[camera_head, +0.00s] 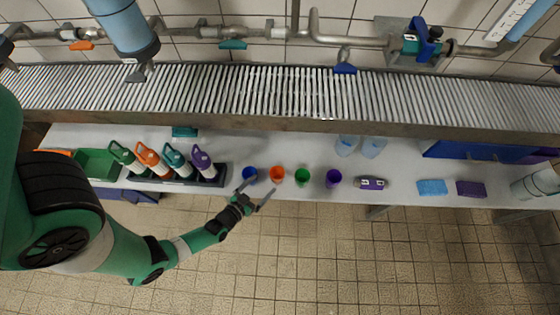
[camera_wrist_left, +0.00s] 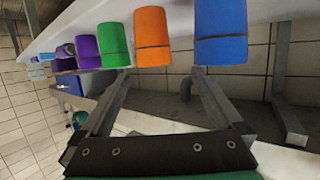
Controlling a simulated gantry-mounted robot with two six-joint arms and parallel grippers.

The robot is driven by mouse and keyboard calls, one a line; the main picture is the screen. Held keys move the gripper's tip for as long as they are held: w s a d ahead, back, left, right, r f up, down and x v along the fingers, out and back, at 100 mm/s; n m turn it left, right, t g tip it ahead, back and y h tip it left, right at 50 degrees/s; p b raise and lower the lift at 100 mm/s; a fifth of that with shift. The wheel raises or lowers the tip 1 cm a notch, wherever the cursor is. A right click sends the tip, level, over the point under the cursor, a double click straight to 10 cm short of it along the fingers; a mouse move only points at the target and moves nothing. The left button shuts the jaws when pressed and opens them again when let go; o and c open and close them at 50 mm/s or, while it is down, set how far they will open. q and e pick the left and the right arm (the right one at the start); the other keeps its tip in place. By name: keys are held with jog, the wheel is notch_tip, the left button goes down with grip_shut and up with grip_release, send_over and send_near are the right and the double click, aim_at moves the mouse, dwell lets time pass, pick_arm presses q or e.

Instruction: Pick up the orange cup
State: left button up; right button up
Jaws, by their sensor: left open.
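The orange cup (camera_head: 277,174) stands on the white table between a blue cup (camera_head: 249,174) on its left and a green cup (camera_head: 302,177) on its right. My left gripper (camera_head: 256,187) is open and empty at the table's front edge, just in front of the blue and orange cups. In the left wrist view the orange cup (camera_wrist_left: 151,37) shows beyond the gap between the fingers (camera_wrist_left: 160,90). The blue cup (camera_wrist_left: 221,32) is beyond the finger on the right there, the green cup (camera_wrist_left: 113,45) beyond the left one. My right gripper is not seen.
A purple cup (camera_head: 334,178) stands right of the green one. A dark rack (camera_head: 170,184) of several bottles is at left, near a green bin (camera_head: 97,163). Clear glasses (camera_head: 347,145), a blue sponge (camera_head: 432,187) and a purple sponge (camera_head: 471,189) are farther right. A roller conveyor (camera_head: 240,90) runs behind.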

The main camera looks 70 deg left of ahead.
aim_at(281, 170)
pick_arm(q)
jog(key=b+x, duration=0.1)
jog(key=x, duration=0.1)
jog(key=b+x, duration=0.1)
jog(key=x, duration=0.1)
jog(key=b+x, duration=0.1)
jog(key=x, duration=0.2)
jog(key=shift+w+d+r, duration=0.1)
jog(key=shift+w+d, duration=0.05)
jog(key=shift+d, duration=0.15)
jog(key=shift+w, duration=0.15)
jog(key=shift+w+a+f+b, duration=0.25)
jog(key=shift+w+f+b, duration=0.2)
jog(key=shift+b, duration=0.15)
jog(key=shift+w+a+f+b, duration=0.2)
jog(key=shift+w+f+b, duration=0.2)
jog(key=shift+w+b, duration=0.15)
jog(key=shift+b+x, duration=0.55)
jog(key=shift+x, duration=0.7)
jog(key=shift+w+a+r, duration=0.1)
jog(key=shift+a+r, duration=0.05)
jog(key=shift+r, duration=0.1)
jog(key=shift+c, duration=0.2)
jog(key=c, duration=1.4)
jog(key=shift+o, duration=0.2)
notch_tip(281, 170, up, 10)
jog(key=p, duration=0.8)
jog(key=shift+p, duration=0.4)
